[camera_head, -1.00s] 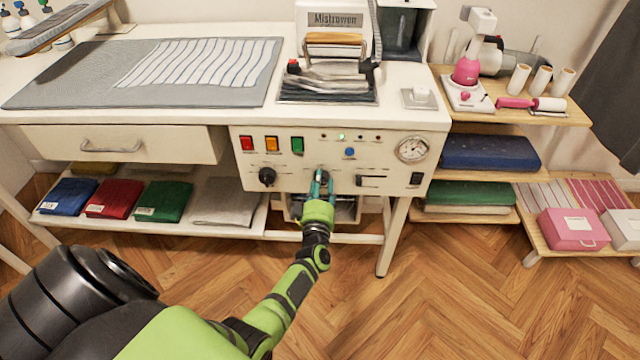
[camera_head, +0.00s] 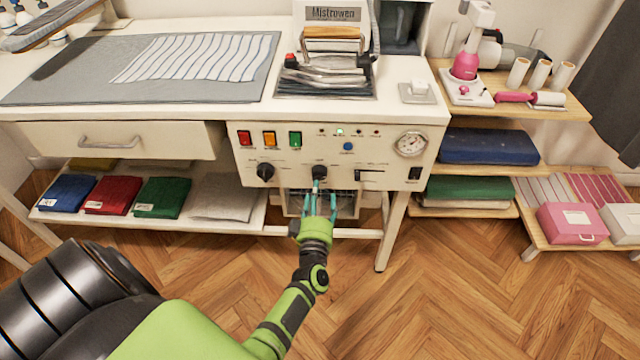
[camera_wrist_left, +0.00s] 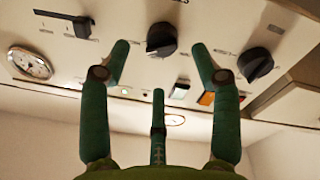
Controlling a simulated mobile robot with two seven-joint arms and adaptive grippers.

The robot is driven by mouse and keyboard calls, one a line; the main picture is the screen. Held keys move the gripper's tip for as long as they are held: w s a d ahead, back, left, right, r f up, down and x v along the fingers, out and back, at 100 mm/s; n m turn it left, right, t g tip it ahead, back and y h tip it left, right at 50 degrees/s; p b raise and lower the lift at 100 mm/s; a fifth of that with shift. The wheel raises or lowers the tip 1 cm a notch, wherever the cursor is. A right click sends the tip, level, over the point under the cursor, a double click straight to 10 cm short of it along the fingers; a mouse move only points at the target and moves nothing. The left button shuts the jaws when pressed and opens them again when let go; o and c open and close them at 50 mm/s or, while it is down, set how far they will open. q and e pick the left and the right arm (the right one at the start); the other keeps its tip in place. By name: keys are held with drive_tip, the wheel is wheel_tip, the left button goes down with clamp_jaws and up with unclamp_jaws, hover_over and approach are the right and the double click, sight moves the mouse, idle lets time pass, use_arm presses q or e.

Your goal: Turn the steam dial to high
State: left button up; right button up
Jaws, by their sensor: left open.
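The labels are too small to read, so I cannot tell which is the steam dial. My left gripper is open and empty, just short of the middle dial. The left wrist view looks inverted; the middle dial (camera_wrist_left: 162,38) appears beyond the gap between the green fingers (camera_wrist_left: 158,75), with the other dial (camera_wrist_left: 255,63) to the right. My right gripper is not in view.
An iron (camera_head: 330,68) sits above on the table. The floor in front is clear.

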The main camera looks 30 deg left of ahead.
use_arm(q)
drive_tip(key=v, duration=0.6)
drive_tip(key=shift+d+f, duration=0.1)
drive_tip(key=shift+d, duration=0.1)
